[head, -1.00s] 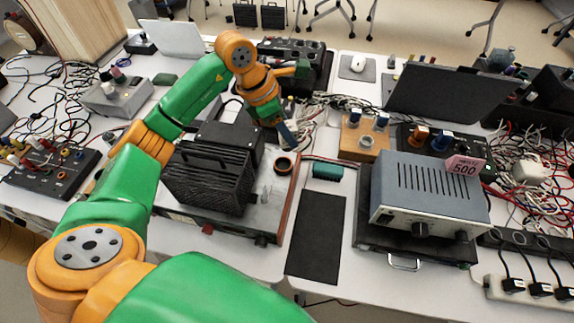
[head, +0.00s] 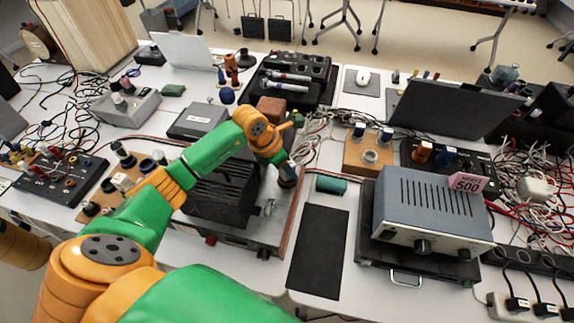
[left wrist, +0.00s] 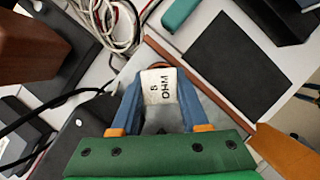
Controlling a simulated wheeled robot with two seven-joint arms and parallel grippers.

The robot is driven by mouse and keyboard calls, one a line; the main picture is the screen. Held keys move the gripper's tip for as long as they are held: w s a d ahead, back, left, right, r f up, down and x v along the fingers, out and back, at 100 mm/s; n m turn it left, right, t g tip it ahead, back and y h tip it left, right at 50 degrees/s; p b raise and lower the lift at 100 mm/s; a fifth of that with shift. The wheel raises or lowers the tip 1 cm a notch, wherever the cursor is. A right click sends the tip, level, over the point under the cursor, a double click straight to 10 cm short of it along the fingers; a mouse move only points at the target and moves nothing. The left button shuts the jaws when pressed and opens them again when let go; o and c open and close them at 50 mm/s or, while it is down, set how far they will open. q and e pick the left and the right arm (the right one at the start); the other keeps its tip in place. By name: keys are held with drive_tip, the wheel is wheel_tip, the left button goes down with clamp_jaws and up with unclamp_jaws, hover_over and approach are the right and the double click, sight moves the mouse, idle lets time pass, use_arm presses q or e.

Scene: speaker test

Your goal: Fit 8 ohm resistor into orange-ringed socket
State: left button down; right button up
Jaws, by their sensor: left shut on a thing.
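The 8 ohm resistor (left wrist: 160,88) is a pale block whose top reads "8 OHM" in the left wrist view. My left gripper (left wrist: 158,98) has its two blue fingers shut on its sides. In the head view the left gripper (head: 287,177) is low over the right end of the wood-edged test unit. The orange-ringed socket lies under the gripper and is mostly hidden; a thin orange arc shows just past the resistor in the left wrist view. I cannot tell whether the resistor is inside the socket. My right gripper is not in view.
A black finned block (head: 222,197) stands close left of the gripper. A teal block (head: 331,184) and a black mat (head: 318,250) lie to the right. A grey-blue power unit (head: 432,212) and a wooden block with knobs (head: 367,155) stand farther right. Cables lie behind.

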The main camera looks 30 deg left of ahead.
use_arm(q)
drive_tip(key=shift+f, duration=0.25)
drive_tip(key=shift+c, duration=2.1)
unclamp_jaws()
drive_tip(key=shift+r, duration=0.1)
drive_tip(key=shift+r, duration=0.1)
drive_tip(key=v, duration=1.2)
drive_tip(key=shift+r+b, duration=0.2)
drive_tip(key=shift+b, duration=0.2)
